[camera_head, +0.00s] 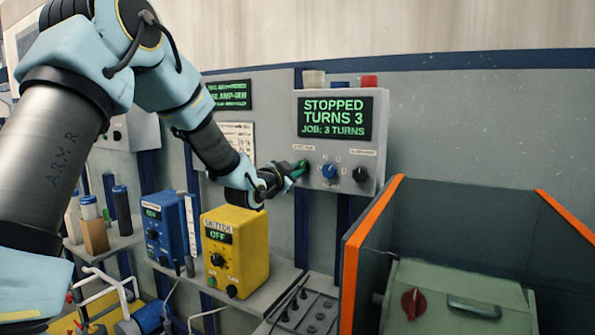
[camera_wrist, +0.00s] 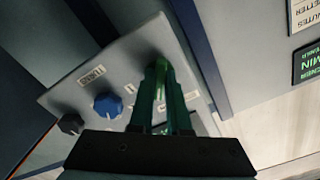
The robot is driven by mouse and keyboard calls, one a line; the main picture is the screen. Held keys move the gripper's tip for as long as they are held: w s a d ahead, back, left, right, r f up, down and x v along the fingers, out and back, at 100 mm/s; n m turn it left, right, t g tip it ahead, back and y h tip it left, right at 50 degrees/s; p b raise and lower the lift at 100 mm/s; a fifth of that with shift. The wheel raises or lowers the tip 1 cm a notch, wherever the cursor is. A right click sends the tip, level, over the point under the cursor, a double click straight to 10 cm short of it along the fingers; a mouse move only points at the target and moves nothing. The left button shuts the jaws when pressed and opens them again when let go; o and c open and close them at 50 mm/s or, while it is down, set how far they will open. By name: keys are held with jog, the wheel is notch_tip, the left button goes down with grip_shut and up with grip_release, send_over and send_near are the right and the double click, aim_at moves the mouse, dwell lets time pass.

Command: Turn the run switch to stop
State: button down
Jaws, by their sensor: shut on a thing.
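The grey control panel (camera_head: 336,140) on the wall has a screen (camera_head: 335,118) reading "STOPPED TURNS 3 JOB: 3 TURNS". Below it is a row of knobs: a green one (camera_head: 302,166) at the left, a blue one (camera_head: 329,171) and a black one (camera_head: 360,174). My gripper (camera_head: 292,171) is shut on the green knob at the left end of the row. In the wrist view the fingers (camera_wrist: 163,110) clasp the green knob (camera_wrist: 160,72) and hide much of it. Its pointer direction and label are not readable.
The blue knob (camera_wrist: 107,105) sits close beside my fingers. A yellow box (camera_head: 236,250) reading "OFF" and a blue box (camera_head: 165,228) stand on the shelf below my arm. A dark, orange-edged enclosure (camera_head: 372,225) stands at the lower right.

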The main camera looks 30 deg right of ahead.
jog(key=shift+f+n+b, duration=0.15)
jog(key=shift+n+b, duration=0.25)
jog(key=shift+b, duration=0.1)
jog(key=shift+s+n+b, duration=0.15)
jog(key=shift+n+b, duration=3.1)
jog(key=shift+n, duration=3.35)
jog(key=c, duration=0.9)
grip_release()
jog(key=b+v, duration=0.3)
jog(key=v, duration=0.7)
jog(key=shift+s+a, duration=0.15)
jog(key=shift+a, duration=0.2)
